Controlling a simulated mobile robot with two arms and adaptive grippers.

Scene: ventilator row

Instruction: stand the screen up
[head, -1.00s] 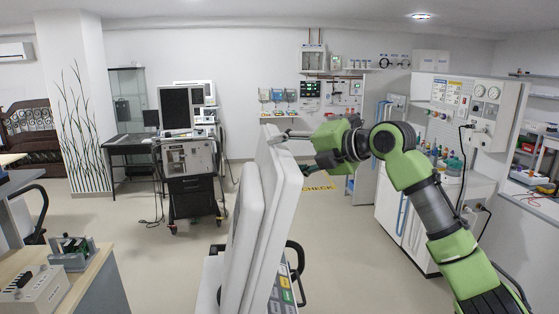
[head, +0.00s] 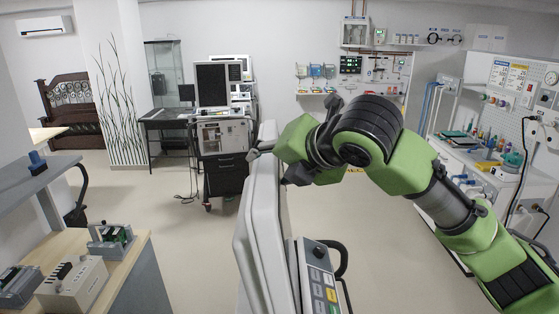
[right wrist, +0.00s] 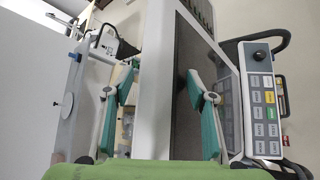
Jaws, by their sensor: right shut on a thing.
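The screen (head: 258,225) is a thick white panel seen nearly edge-on in the middle of the head view, close to upright. My right gripper (head: 269,163) is at its upper edge, with its fingers around the panel. In the right wrist view the teal fingers of the right gripper (right wrist: 159,80) lie on either side of the screen (right wrist: 152,90), one by its white back side and one by its dark face. The control panel (head: 320,278) with coloured keys and a black knob is beside the screen's lower part. My left gripper is not in view.
A ventilator cart (head: 223,140) stands behind, to the left. A wooden bench (head: 118,270) with small devices is at the lower left. A white workbench (head: 478,160) with bottles stands at the right. The floor between is clear.

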